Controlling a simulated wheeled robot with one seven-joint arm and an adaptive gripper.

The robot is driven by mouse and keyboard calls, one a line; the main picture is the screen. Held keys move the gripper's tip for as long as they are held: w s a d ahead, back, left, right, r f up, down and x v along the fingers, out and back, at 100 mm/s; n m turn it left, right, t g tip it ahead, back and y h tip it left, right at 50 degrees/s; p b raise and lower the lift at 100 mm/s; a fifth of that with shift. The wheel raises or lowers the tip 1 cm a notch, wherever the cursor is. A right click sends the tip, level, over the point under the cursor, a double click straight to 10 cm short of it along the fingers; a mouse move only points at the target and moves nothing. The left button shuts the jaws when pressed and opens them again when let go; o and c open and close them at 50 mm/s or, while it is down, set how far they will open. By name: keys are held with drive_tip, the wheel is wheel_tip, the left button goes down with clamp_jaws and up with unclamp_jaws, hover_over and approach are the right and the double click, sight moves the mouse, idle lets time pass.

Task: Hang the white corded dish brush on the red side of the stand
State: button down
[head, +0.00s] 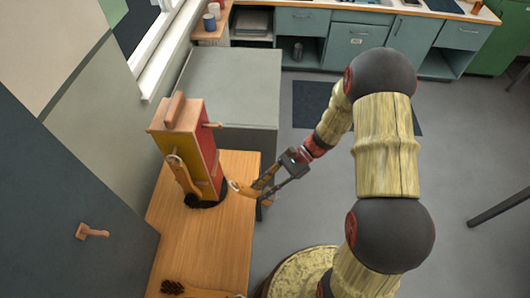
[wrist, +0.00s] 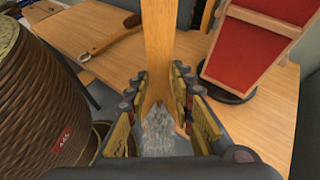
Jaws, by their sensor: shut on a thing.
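The stand (head: 181,150) is a tall block with a wooden top on the table, with a yellow side and a red side (head: 207,158). The red side also shows in the wrist view (wrist: 243,50). A wooden peg (head: 212,125) sticks out to the right near its top. My gripper (head: 261,188) is shut on a brush with a wooden handle (wrist: 158,45), right of the stand and apart from it. Whitish bristles (wrist: 158,130) show between my fingers. The brush's handle end (head: 238,187) points toward the stand's lower part. I cannot make out its cord.
Another wooden-handled brush (head: 182,176) hangs at the yellow side. A dark-bristled brush (head: 172,287) lies at the table's near end. A wooden hook (head: 92,231) is on the grey panel at left. A grey cabinet (head: 225,85) stands behind the table (head: 205,250).

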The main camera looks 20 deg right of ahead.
drive_tip(key=w+d+r+m+t+y+p, duration=0.25)
drive_tip(key=w+r+m+t+y, duration=0.35)
drive_tip(key=r+t, duration=0.35)
drive_tip(key=w+a+f+m+h+b, duration=0.1)
drive_tip(key=w+a+b, duration=0.2)
drive_tip(key=a, duration=0.7)
drive_tip(key=shift+w+f, duration=0.4)
drive_tip(key=shift+w, duration=0.1)
drive_tip(key=shift+a, duration=0.1)
idle(0.6)
drive_tip(key=c, duration=1.5)
unclamp_jaws()
drive_tip(key=shift+o, duration=0.2)
